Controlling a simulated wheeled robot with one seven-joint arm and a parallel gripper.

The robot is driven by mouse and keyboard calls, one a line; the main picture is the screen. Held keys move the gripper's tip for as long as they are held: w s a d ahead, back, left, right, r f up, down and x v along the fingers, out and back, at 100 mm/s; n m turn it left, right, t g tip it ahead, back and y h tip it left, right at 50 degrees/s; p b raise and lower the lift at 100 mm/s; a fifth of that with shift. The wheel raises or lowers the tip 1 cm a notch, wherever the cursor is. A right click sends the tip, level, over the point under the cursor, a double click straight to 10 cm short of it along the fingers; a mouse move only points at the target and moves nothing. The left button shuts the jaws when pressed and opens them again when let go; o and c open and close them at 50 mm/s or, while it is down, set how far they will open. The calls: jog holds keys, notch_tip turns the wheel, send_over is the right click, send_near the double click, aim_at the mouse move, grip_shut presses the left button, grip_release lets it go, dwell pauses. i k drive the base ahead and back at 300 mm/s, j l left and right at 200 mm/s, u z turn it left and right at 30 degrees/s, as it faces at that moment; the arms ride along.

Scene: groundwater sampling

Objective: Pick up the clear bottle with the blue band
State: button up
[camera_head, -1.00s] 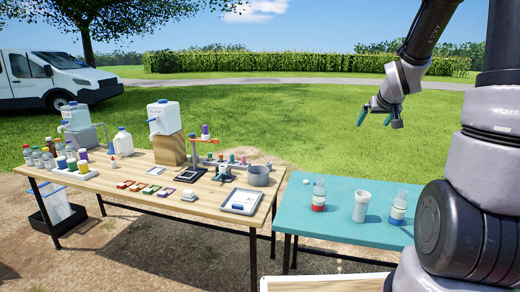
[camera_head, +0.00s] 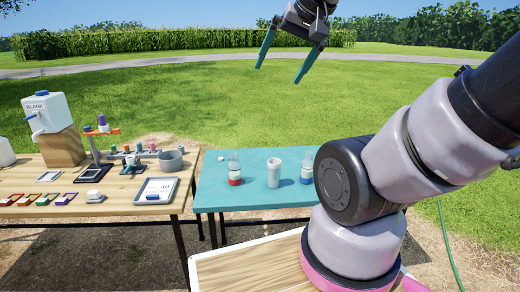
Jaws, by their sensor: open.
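The clear bottle with a blue band (camera_head: 306,169) stands upright on the teal table (camera_head: 250,200). It is the rightmost of three items there, and my arm hides part of its right side. A similar clear bottle with a red band (camera_head: 235,170) stands at the left of the table. A white cup-like container (camera_head: 273,174) stands between them. My gripper (camera_head: 282,76) is open and empty, with teal fingers pointing down. It is in the air, high above the table in the picture and apart from all the bottles.
A wooden table (camera_head: 120,208) at the left holds a tray with a display (camera_head: 157,190), a grey pot (camera_head: 171,160), a rack of small vials and a jug marked BLANK (camera_head: 45,112). A wooden-topped surface (camera_head: 250,270) is in front. Grass is open behind.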

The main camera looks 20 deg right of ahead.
aim_at(307, 177)
jog(key=z, duration=0.8)
